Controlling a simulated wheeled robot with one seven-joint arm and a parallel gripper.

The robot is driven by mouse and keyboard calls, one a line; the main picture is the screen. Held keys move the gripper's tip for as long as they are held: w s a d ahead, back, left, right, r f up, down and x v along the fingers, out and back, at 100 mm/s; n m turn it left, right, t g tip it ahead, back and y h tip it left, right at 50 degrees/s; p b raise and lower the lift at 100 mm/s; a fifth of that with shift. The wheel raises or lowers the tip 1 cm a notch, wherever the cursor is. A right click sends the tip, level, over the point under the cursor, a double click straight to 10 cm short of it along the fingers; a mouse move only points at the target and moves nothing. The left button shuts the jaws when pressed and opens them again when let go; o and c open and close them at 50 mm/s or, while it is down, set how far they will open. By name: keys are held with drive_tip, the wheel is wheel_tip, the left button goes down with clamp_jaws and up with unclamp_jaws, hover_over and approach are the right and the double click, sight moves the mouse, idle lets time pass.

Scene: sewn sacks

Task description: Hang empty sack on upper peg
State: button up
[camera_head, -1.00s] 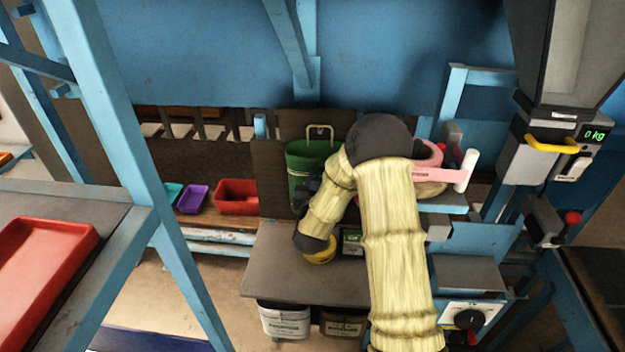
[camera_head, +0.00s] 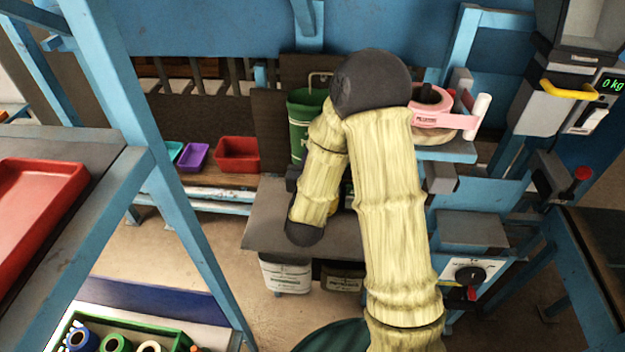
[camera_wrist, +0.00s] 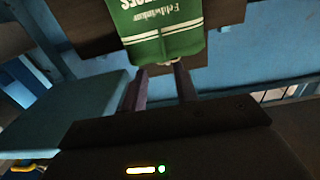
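A green sack with white print (camera_head: 304,110) stands out against the dark board behind the bench, with a pale wire-like loop above it. My arm covers its right side. In the wrist view a green printed cloth face (camera_wrist: 165,30) with white stripes fills the top middle. My gripper (camera_wrist: 160,72) points at its near edge. In the head view my gripper is mostly hidden behind my forearm. I cannot make out the upper peg.
The grey bench (camera_head: 265,225) is below, with labelled tubs (camera_head: 287,273) beneath. A red bin (camera_head: 237,155) stands left. A blue post (camera_head: 180,200) crosses the left side.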

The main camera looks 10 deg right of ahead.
drive_tip(key=p+v, duration=0.3)
drive_tip(key=v, duration=0.1)
drive_tip(key=shift+a+r+p, duration=0.15)
drive_tip(key=shift+p, duration=0.25)
drive_tip(key=p, duration=0.4)
drive_tip(key=shift+s+a+g, duration=0.15)
drive_tip(key=shift+s+g, duration=0.15)
drive_tip(key=shift+s, duration=0.05)
drive_tip(key=shift+s+p, duration=0.1)
drive_tip(key=shift+p, duration=0.55)
drive_tip(key=s+p, duration=0.1)
drive_tip(key=p, duration=0.3)
drive_tip(key=shift+s+a, duration=0.2)
